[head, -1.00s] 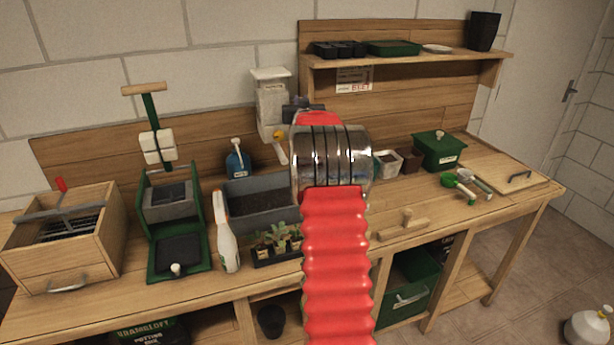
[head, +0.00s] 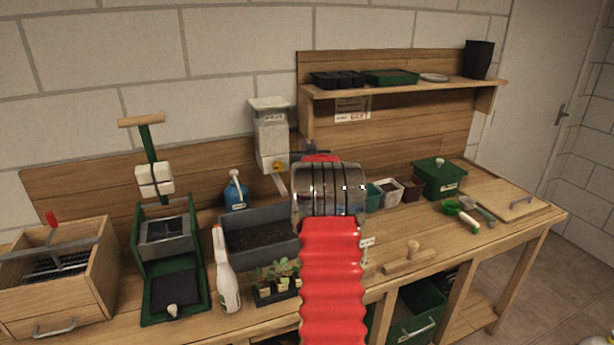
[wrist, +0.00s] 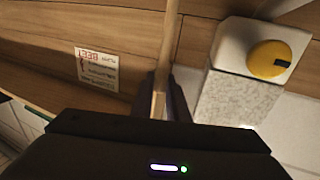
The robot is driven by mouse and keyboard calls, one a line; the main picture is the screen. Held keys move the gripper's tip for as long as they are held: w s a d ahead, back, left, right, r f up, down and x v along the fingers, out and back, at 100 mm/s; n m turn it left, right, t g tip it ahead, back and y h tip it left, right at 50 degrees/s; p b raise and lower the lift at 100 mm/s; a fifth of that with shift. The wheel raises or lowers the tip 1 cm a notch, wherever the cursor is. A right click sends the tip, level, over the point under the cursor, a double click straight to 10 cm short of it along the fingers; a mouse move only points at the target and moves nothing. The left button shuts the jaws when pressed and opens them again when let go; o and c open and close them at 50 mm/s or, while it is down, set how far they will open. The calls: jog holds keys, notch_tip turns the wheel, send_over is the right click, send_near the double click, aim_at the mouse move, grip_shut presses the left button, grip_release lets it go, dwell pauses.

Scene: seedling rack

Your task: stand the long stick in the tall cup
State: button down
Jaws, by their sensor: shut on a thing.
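My gripper (wrist: 160,98) is shut on a long pale wooden stick (wrist: 168,52) in the wrist view. The stick runs up between the fingers and out of the top of the picture. In the head view my own arm hides the stick and most of the gripper, which is in front of the back board. A tall black cup-like pot (head: 479,59) stands upright on the right end of the shelf. A small teal cup (head: 374,193) stands on the bench, partly behind my arm. I cannot tell which is the tall cup.
A grey dispenser with a yellow knob (head: 271,140) is close beside the gripper, also in the wrist view (wrist: 245,90). A grey trough (head: 240,262), seedlings (head: 274,278) and a spray bottle (head: 227,280) crowd the bench. Bare bench (head: 440,245) shows right of my arm.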

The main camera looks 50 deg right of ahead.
jog(key=shift+f, duration=1.5)
jog(key=shift+f, duration=1.85)
jog(key=c, duration=1.7)
grip_release()
jog(key=shift+f, duration=0.1)
jog(key=v, duration=1.2)
